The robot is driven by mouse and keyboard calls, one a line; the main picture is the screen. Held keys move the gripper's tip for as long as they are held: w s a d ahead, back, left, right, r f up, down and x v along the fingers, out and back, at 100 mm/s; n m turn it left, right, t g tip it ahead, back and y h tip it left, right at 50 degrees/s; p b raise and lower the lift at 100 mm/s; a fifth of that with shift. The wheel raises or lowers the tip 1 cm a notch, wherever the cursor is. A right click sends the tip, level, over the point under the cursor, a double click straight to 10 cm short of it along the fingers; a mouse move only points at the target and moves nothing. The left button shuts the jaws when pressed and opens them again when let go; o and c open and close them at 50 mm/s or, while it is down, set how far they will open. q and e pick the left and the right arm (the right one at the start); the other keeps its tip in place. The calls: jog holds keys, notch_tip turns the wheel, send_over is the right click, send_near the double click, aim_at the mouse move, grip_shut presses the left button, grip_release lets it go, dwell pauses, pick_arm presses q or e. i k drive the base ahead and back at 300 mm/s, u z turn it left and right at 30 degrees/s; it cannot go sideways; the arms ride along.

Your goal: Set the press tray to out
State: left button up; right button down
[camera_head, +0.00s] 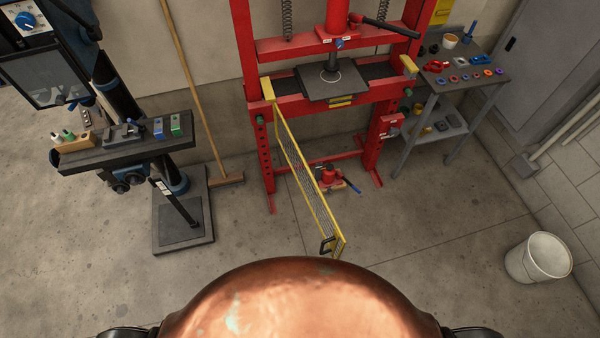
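A red press (241,45) stands against the back wall. Its dark flat tray (318,85) lies on the press bed under the ram (332,68), with a yellow piece (342,101) at its front edge. From this height I cannot tell how far the tray is pulled forward. A yellow-framed mesh guard (308,177) is swung open from the press's left post towards me, with a dark handle (327,245) at its near end. Neither of my grippers is in view.
A drill press (125,150) stands at the left and a broom (195,90) leans beside it. A small grey table (470,85) with coloured parts is right of the press. A white bucket (538,258) stands at the right. The floor right of the guard is mostly clear.

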aim_at(320, 85)
jog(key=u, duration=0.45)
jog(key=i, duration=0.55)
jog(key=u, duration=0.25)
